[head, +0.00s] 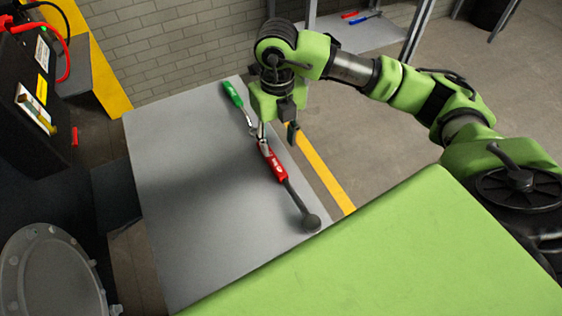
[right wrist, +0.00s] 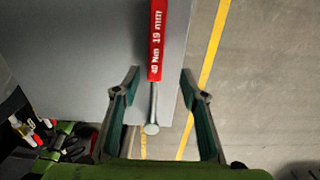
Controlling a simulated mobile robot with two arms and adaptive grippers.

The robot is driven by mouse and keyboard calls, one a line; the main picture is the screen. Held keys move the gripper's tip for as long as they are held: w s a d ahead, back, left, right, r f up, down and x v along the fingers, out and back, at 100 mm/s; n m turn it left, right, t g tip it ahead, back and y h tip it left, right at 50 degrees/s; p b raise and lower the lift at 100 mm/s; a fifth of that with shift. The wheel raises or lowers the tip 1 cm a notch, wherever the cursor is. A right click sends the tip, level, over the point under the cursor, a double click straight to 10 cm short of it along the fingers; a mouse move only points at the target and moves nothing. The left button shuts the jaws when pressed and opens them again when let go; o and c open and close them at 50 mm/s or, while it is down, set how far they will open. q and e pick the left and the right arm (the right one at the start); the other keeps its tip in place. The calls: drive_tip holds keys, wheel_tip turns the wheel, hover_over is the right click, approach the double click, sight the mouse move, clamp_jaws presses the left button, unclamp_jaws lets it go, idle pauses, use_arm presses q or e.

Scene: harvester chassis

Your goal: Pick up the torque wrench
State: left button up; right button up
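The torque wrench (head: 272,160) lies on the grey table. It has a red body, a dark shaft and a round dark end toward the table's near right side. In the right wrist view its red body (right wrist: 156,42) carries white print reading 40 Nm and 19 mm, and a silver end points down the picture. My right gripper (head: 277,130) is over the wrench's silver end. In the right wrist view the gripper (right wrist: 160,82) is open, its two fingers apart on either side of the wrench; I see no contact. My left gripper is not in view.
A green-handled tool (head: 232,94) lies close by on the grey table (head: 180,190), its metal end near the wrench. A dark machine (head: 30,90) with red cables stands at left. A yellow floor line (head: 325,175) runs past the table. The table's left part is clear.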

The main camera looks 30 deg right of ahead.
sight(275, 162)
wheel_tip(275, 162, down, 3)
drive_tip(key=shift+r, duration=0.1)
drive_tip(key=shift+f, duration=0.4)
drive_tip(key=shift+w+a+f+p, duration=0.1)
drive_tip(key=shift+a+f+p, duration=0.05)
drive_tip(key=shift+f+p, duration=0.3)
drive_tip(key=f, duration=0.2)
drive_tip(key=f+p, duration=0.1)
drive_tip(key=shift+w+a+f, duration=0.1)
drive_tip(key=shift+a+f, duration=0.15)
drive_tip(key=shift+f, duration=0.45)
drive_tip(key=shift+c, duration=0.9)
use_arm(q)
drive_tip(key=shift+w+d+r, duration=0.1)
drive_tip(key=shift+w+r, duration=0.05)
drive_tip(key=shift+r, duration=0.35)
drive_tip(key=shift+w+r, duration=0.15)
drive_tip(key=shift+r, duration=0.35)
use_arm(e)
drive_tip(key=shift+w, duration=0.1)
clamp_jaws()
